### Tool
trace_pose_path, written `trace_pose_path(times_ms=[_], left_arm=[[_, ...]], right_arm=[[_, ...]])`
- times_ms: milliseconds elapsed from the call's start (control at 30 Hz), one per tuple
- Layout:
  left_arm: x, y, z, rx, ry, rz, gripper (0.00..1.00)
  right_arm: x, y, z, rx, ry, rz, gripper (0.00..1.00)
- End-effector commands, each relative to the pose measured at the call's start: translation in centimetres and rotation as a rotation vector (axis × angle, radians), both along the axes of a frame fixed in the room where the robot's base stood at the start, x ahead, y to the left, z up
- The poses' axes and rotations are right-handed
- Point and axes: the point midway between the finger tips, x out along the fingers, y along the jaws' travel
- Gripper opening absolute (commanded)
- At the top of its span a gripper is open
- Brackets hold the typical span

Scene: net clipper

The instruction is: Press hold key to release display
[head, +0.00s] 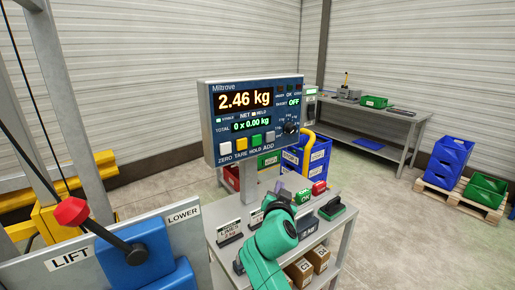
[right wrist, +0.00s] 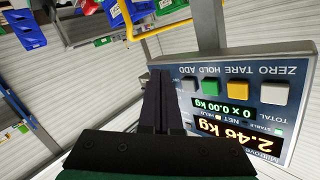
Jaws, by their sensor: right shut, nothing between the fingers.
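The weighing display (head: 204,126) stands upright on a post and reads 2.46 kg above 0 x 0.00 kg. Its key row has white ZERO (head: 225,148), yellow TARE (head: 241,144), green HOLD (head: 256,139) and grey ADD (head: 270,136). In the right wrist view the panel is upside down, with the HOLD key (right wrist: 240,91) between TARE and ADD. My right gripper (head: 284,194) is shut and empty, below the panel in the head view. Its fingers (right wrist: 160,82) are left of the keys in the wrist view, apart from HOLD. My left gripper is not in view.
A shelf cart (head: 343,228) below the display bears a green-topped button, a red one and a dark block. A red-knobbed lever (head: 71,211) stands by the LIFT and LOWER panel at left. A workbench (head: 390,150) and blue crates (head: 447,163) are farther back.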

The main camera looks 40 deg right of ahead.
Motion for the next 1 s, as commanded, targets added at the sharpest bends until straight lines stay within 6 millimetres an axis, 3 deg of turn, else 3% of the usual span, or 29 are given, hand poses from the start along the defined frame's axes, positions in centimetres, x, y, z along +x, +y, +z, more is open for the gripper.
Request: trace_pose_path(times_ms=[33, 100, 233, 667, 1000], left_arm=[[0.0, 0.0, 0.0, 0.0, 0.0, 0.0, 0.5], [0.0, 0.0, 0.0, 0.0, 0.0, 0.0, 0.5], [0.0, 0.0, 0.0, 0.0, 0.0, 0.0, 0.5], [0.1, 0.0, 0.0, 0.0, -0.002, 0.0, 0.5], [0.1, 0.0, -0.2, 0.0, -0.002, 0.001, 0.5]], right_arm=[[0.7, -0.6, 2.5, -0.004, -0.103, -0.024, 0.0], [1.4, -1.2, 5.5, -0.009, -0.228, -0.045, 0.0], [1.9, -1.5, 8.3, -0.014, -0.349, -0.054, 0.0], [2.4, -1.5, 8.6, -0.014, -0.361, -0.052, 0.0], [7.0, -1.6, 8.6, -0.014, -0.36, -0.053, 0.0]])
